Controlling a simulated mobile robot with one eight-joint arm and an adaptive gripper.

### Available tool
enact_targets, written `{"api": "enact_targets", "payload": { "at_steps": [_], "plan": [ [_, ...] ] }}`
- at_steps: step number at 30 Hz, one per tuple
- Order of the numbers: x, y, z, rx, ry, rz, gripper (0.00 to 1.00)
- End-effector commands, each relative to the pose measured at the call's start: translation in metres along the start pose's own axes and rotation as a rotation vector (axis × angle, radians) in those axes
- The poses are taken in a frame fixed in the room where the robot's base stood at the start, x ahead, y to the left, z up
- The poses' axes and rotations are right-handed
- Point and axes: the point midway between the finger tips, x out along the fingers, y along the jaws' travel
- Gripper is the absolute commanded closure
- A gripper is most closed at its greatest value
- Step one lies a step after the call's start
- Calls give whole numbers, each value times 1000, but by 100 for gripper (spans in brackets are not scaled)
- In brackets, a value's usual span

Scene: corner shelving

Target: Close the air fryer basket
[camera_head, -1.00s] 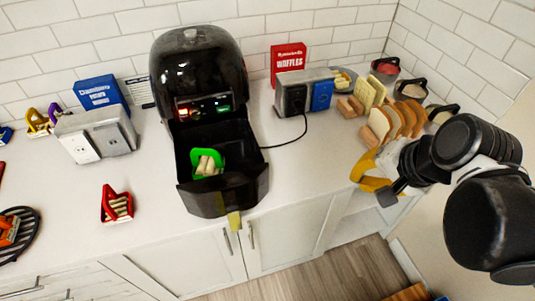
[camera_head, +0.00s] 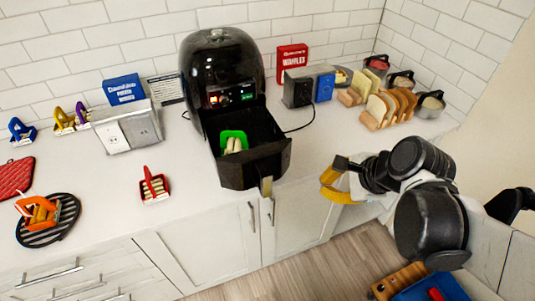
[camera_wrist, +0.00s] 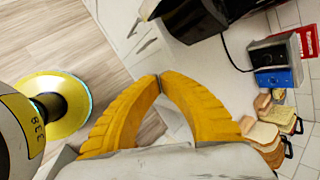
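The black air fryer (camera_head: 222,75) stands on the white counter against the tiled wall. Its basket (camera_head: 240,175) is pulled out toward the front, with the handle (camera_head: 266,187) sticking out past the counter edge. A green holder (camera_head: 232,136) with pale sticks sits inside the basket. My gripper (camera_head: 325,183) has yellow fingers and is to the right of the handle, apart from it, in front of the counter. In the wrist view the fingertips of my gripper (camera_wrist: 160,77) meet with nothing between them. Part of the basket (camera_wrist: 197,18) shows at the top there.
A toaster (camera_head: 308,86), bread slices in racks (camera_head: 385,108) and several pots (camera_head: 430,104) stand on the right.

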Motion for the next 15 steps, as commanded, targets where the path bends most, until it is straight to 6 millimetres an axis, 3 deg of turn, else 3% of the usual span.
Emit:
{"api": "enact_targets", "payload": {
  "at_steps": [3, 7, 10, 15],
  "plan": [
    [1, -11, -1, 372, -80, -4, 100],
    [3, -18, -1, 703, -163, 11, 100],
    [4, -19, 0, 835, -196, 22, 100],
    [16, -19, 2, 882, -209, 30, 100]
  ]
}}
